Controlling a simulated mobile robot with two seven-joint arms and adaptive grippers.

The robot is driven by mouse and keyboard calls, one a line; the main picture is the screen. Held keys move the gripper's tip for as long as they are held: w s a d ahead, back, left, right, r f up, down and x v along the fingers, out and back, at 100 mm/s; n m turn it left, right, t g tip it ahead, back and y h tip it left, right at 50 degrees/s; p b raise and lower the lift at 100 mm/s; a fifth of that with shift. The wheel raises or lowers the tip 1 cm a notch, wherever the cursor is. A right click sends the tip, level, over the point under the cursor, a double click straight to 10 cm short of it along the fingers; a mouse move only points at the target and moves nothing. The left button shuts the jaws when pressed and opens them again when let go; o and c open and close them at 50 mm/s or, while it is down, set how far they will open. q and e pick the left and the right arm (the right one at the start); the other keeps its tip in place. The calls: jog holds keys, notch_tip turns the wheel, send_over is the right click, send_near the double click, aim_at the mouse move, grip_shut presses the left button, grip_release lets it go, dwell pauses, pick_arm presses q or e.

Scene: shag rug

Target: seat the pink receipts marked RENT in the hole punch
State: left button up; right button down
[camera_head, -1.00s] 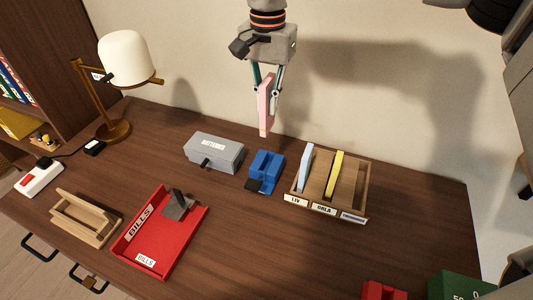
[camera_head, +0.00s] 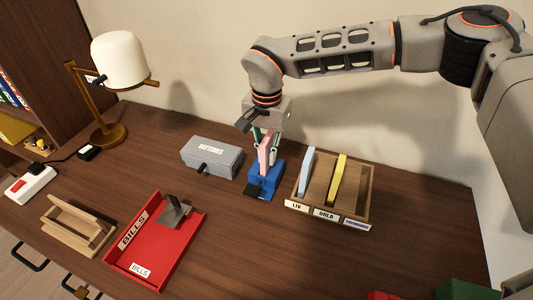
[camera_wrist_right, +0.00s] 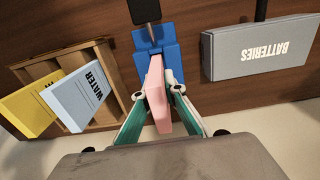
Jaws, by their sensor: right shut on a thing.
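The pink receipts (camera_head: 265,155) are a thin upright pink slab, also in the right wrist view (camera_wrist_right: 157,95). My right gripper (camera_head: 266,146) is shut on them from above, one finger on each side. Their lower end is at the blue hole punch (camera_head: 263,180), which stands on the desk and also shows in the right wrist view (camera_wrist_right: 153,42). I cannot tell whether the receipts rest fully in its slot, because their lower edge is hidden. No RENT mark is readable. My left gripper is not in view.
A wooden sorter (camera_head: 370,187) with blue and yellow slabs stands close right of the punch. A grey BATTERIES box (camera_head: 212,157) is close left. A red BILLS tray (camera_head: 180,255), wooden holder (camera_head: 75,222) and lamp (camera_head: 121,60) are further left. The front middle is clear.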

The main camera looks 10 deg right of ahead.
aim_at(267, 138)
dwell(0.3)
jog(key=c, duration=2.1)
grip_release()
notch_tip(267, 138, up, 11)
jog(key=shift+r+p, duration=0.15)
jog(key=shift+p, duration=0.55)
jog(key=shift+r, duration=0.4)
